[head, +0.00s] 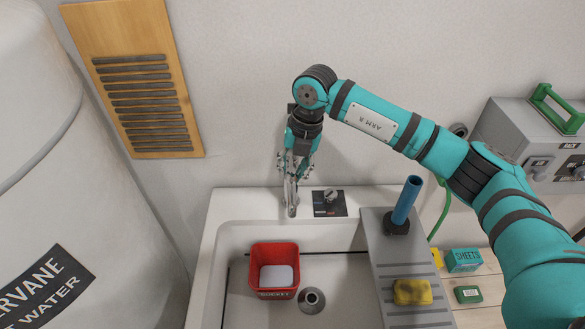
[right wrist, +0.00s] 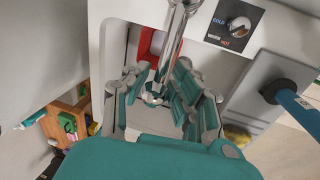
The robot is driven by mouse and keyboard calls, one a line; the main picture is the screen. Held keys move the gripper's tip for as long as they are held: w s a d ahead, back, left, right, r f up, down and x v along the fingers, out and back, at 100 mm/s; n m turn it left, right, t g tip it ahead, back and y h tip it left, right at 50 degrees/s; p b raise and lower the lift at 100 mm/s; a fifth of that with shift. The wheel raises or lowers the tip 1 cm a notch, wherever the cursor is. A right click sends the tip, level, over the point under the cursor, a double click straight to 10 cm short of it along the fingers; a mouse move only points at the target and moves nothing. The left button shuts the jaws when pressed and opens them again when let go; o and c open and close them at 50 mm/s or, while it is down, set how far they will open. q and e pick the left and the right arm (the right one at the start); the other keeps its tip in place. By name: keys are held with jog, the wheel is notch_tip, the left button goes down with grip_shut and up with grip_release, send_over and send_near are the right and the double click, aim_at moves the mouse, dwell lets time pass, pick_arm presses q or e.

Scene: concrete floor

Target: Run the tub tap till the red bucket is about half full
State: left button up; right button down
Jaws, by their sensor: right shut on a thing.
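The red bucket (head: 258,249) stands upright in the tub (head: 338,281), left of the drain. A pale, flat surface shows inside it; I cannot tell whether that is water or the bottom. The metal tap (head: 291,206) rises from the tub's back ledge. My right gripper (head: 294,176) reaches down over it, and the right wrist view shows its fingers (right wrist: 163,95) shut around the tap's metal. A knob (head: 332,195) on a black plate is right of the tap; the right wrist view shows the plate (right wrist: 234,26) marked cold, warm and hot. My left gripper is out of view.
A grey ridged board (head: 383,252) at the tub's right carries a blue upright post (head: 405,203) and a yellow sponge (head: 413,292). A large white water tank (head: 65,190) fills the left. A grey box (head: 525,135) with a green handle is at right.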

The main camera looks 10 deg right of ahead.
jog(key=shift+w+r+g, duration=0.1)
jog(key=shift+r+g, duration=0.3)
jog(key=shift+r, duration=0.05)
jog(key=shift+w+d+r+g+p, duration=0.1)
jog(key=shift+w+r+g+p, duration=0.35)
jog(key=shift+g, duration=0.25)
jog(key=shift+r+g+y, duration=0.25)
jog(key=shift+g+y, duration=0.05)
jog(key=c, duration=1.4)
grip_release()
jog(key=v, duration=0.7)
jog(key=shift+r, duration=0.25)
